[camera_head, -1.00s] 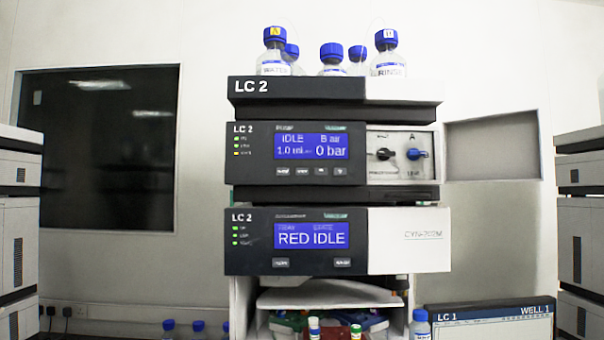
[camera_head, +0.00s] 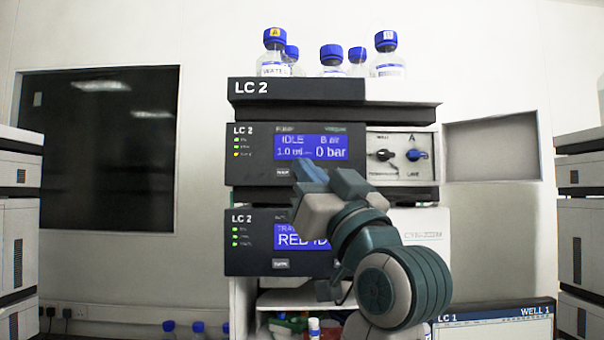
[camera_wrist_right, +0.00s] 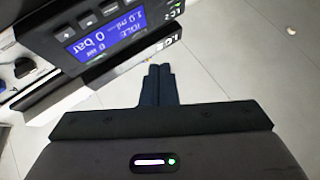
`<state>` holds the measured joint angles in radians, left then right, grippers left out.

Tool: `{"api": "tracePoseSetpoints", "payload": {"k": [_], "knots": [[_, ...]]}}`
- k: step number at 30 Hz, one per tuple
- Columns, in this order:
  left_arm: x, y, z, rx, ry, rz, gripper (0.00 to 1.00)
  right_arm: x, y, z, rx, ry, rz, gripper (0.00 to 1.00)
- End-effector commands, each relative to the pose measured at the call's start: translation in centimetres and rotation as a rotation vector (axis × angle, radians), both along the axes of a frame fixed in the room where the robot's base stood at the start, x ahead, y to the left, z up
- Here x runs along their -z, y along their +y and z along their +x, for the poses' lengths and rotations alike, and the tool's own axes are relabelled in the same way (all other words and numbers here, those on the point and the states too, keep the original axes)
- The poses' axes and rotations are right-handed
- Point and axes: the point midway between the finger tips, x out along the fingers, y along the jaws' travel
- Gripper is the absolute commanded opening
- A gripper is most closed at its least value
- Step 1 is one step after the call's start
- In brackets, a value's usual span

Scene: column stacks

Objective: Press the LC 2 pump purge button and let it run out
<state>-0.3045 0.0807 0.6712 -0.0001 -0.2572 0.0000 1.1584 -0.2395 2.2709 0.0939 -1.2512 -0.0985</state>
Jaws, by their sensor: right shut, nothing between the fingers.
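The LC 2 pump module (camera_head: 255,150) is the upper dark-fronted unit in the head view. Its blue screen (camera_head: 310,147) reads IDLE, B air and 0 bar. A button row runs below the screen; the leftmost button (camera_head: 282,172) shows, and my right gripper hides the others. The right gripper (camera_head: 308,172) is shut and empty, its fingertips in front of the row; I cannot tell whether they touch a button. In the right wrist view the shut fingers (camera_wrist_right: 159,72) point past the tilted pump screen (camera_wrist_right: 103,33), with several buttons (camera_wrist_right: 88,20) beside it. My left gripper is out of view.
A valve panel with a blue knob (camera_head: 415,155) and a black knob (camera_head: 384,155) is right of the pump screen. A second LC 2 module (camera_head: 250,262) sits below. Blue-capped bottles (camera_head: 387,55) stand on top. An LC 1 screen (camera_head: 490,328) is at lower right.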

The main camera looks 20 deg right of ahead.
Motion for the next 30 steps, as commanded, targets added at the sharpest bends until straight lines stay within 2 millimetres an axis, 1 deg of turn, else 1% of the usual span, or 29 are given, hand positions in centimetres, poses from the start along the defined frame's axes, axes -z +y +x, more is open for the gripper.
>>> {"api": "tracePoseSetpoints", "payload": {"k": [5, 8, 21, 27, 30], "knots": [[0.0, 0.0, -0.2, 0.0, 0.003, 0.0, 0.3, 0.0, -0.1, 0.2, 0.001, 0.002, 0.0, 0.0], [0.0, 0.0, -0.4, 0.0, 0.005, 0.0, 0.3, 0.1, -0.2, 0.8, 0.002, 0.003, -0.002, 0.0], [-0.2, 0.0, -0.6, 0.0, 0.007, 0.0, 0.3, 0.0, -1.9, 6.5, 0.001, 0.004, -0.001, 0.0], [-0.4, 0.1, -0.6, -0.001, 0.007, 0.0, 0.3, 0.0, -2.3, 8.1, 0.001, 0.003, -0.001, 0.0], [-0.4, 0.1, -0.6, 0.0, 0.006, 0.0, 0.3, 0.1, -2.4, 8.4, 0.0, 0.003, -0.001, 0.0]]}}
